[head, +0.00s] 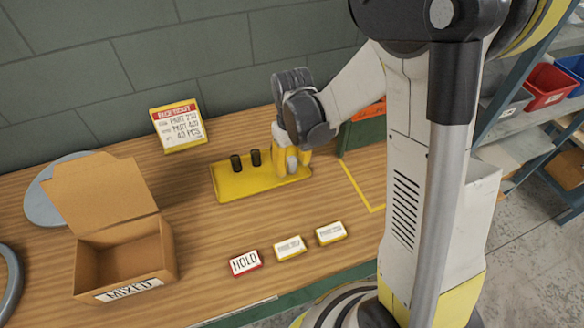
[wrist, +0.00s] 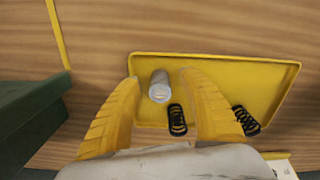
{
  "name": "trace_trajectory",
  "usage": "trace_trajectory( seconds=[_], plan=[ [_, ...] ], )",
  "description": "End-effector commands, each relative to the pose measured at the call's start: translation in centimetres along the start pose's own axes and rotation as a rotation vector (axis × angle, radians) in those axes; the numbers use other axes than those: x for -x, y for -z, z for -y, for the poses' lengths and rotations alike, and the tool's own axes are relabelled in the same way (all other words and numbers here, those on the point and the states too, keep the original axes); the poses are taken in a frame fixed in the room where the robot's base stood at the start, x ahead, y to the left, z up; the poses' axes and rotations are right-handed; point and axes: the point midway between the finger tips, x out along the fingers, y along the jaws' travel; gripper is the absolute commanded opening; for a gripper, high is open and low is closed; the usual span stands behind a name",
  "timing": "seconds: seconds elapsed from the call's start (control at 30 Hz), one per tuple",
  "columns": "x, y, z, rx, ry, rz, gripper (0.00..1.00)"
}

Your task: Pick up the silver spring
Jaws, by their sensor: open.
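The silver spring (wrist: 159,86) stands on the yellow tray (wrist: 225,68) in the wrist view. It looks like a pale grey cylinder; its coils are not clear. My gripper (wrist: 159,77) is open, with one yellow finger on each side of the silver spring and a gap to each. A black spring (wrist: 177,120) is close to the right finger, and another black spring (wrist: 245,120) is outside that finger. In the head view my gripper (head: 292,170) is low at the right end of the tray (head: 238,186), with the black springs (head: 235,163) to its left.
An open cardboard box (head: 125,255) labelled MIXED stands at the left. Several small label blocks, one reading HOLD (head: 245,263), lie along the front. A sign (head: 178,125) stands behind the tray. A green object (wrist: 30,125) is left of my gripper in the wrist view.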

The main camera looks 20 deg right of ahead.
Motion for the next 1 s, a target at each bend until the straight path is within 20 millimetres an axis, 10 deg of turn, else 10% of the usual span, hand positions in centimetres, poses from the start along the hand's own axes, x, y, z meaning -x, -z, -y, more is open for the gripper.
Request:
trace_trajectory(
  seconds=[0.13, 0.3, 1.0],
  plan=[
    [0.2, 0.0, 0.0, 0.0, 0.0, 0.0, 0.48],
    [0.2, 0.0, 0.0, 0.0, 0.0, 0.0, 0.0],
    [3.7, 0.0, 0.0, 0.0, 0.0, 0.0, 0.0]
  ],
)
